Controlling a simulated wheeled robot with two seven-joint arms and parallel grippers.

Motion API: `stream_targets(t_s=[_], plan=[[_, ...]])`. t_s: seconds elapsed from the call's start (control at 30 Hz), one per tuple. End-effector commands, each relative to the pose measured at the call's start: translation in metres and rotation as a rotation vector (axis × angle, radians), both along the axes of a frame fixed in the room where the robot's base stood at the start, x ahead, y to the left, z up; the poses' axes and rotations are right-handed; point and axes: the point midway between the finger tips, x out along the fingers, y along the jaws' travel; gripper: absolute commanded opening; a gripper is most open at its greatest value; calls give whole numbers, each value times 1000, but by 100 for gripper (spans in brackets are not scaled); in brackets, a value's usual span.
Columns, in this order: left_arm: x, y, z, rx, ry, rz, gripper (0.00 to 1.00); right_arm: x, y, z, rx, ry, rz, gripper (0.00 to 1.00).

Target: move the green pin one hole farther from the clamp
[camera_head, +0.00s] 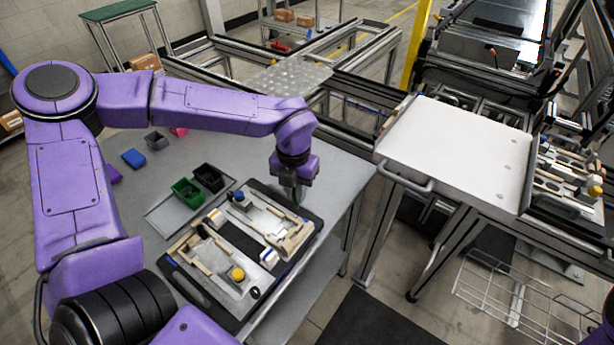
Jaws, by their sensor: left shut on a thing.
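My left gripper (294,197) points down over the far right corner of the black pallet (318,222). It is shut on a thin dark-green piece that looks like the green pin, mostly hidden between the fingers. I cannot tell whether the pin is in a hole or clear of it. The pallet carries two fixtures with pale plates, tan bars, a blue knob (239,196) and a yellow knob (237,273). I cannot tell which part is the clamp, and the holes are too small to make out. My right gripper is not in view.
A green bin (187,193) and a black bin (209,178) stand left of the pallet on the grey table (150,195). A blue bin (133,158) is farther back. A white-topped cart (455,150) stands to the right, across a gap.

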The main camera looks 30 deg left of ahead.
Motion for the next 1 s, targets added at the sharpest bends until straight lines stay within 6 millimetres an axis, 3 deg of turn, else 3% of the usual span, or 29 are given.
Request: stream_targets(t_s=[0.17,0.33,0.53,1.0], plan=[[-6,1,-17,-2,-4,2,0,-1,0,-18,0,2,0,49],[1,1,-46,-1,3,1,0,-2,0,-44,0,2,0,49],[4,0,-73,-1,7,1,0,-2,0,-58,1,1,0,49],[4,0,-77,-1,6,0,0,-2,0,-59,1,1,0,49]])
